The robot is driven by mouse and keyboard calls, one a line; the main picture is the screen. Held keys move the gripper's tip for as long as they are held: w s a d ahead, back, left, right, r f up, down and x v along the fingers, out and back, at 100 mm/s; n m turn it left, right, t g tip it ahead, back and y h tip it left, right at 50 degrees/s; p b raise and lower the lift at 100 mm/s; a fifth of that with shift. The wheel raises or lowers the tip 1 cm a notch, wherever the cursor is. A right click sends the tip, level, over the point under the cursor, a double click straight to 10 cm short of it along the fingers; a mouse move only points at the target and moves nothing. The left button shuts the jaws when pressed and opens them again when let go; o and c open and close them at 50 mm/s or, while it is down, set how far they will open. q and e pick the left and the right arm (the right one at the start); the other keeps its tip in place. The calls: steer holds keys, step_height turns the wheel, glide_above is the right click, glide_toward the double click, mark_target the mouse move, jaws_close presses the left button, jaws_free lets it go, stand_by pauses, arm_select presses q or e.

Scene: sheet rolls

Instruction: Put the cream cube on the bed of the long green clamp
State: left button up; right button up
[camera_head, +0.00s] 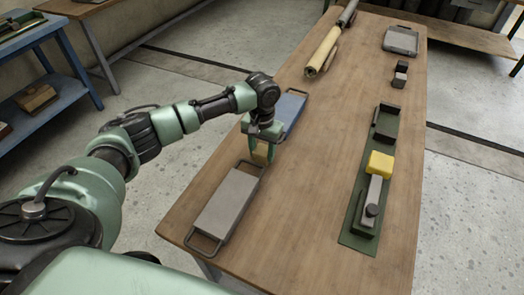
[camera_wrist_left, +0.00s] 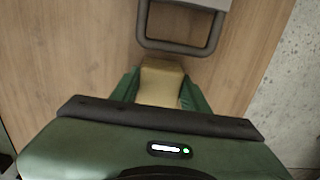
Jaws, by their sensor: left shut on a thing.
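My left gripper (camera_head: 262,150) is over the left side of the wooden table, shut on the cream cube (camera_head: 261,156), which looks tan here. The cube also shows between the green fingers in the left wrist view (camera_wrist_left: 160,80). I cannot tell whether the cube touches the table. The long green clamp (camera_head: 354,236) lies on the right side of the table. It has a dark block at its far end, a yellow block and a grey bar with a dark knob nearer. A bare stretch of green bed (camera_head: 382,144) shows between the far block and yellow block. My right gripper is not in view.
A grey tray with handles (camera_head: 228,205) lies just nearer than the cube, and a blue one (camera_head: 289,110) just beyond. A cream roll (camera_head: 323,50), a small dark clamp (camera_head: 400,75) and a grey tray (camera_head: 401,41) lie farther back. The table's middle is clear.

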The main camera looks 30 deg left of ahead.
arm_select(q)
steer(key=o, duration=1.5)
steer(key=shift+c, duration=0.2)
